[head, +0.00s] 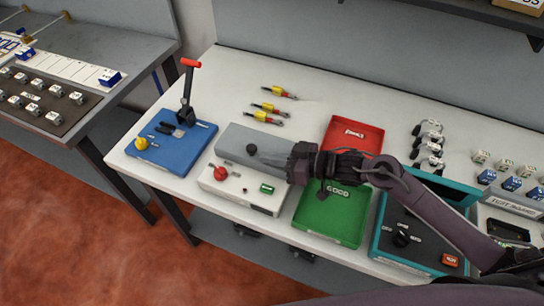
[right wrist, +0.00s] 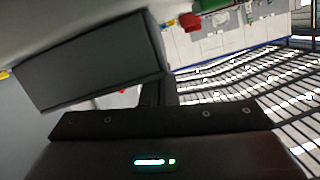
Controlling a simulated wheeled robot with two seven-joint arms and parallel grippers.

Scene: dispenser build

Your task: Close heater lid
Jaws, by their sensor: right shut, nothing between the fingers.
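The heater is a white box (head: 233,190) with a red knob (head: 220,174) and a green switch (head: 267,188) on its front part. Its grey lid (head: 232,137), with a small black knob, lies over the back part and looks about flat; whether it is fully down I cannot tell. My right gripper (head: 289,158) is shut and empty at the right end of the lid, pointing left. Whether it touches the lid is unclear. In the right wrist view a large grey block, likely the lid (right wrist: 90,65), is close in front of the dark fingers (right wrist: 157,94). My left gripper is not in view.
A blue station (head: 175,155) with a red-handled lever stands left of the heater. A green tray (head: 332,222) and a red tray (head: 352,135) are at the right, partly behind my right arm. A teal-edged box (head: 415,245) stands further right. Yellow-handled tools (head: 268,107) lie behind.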

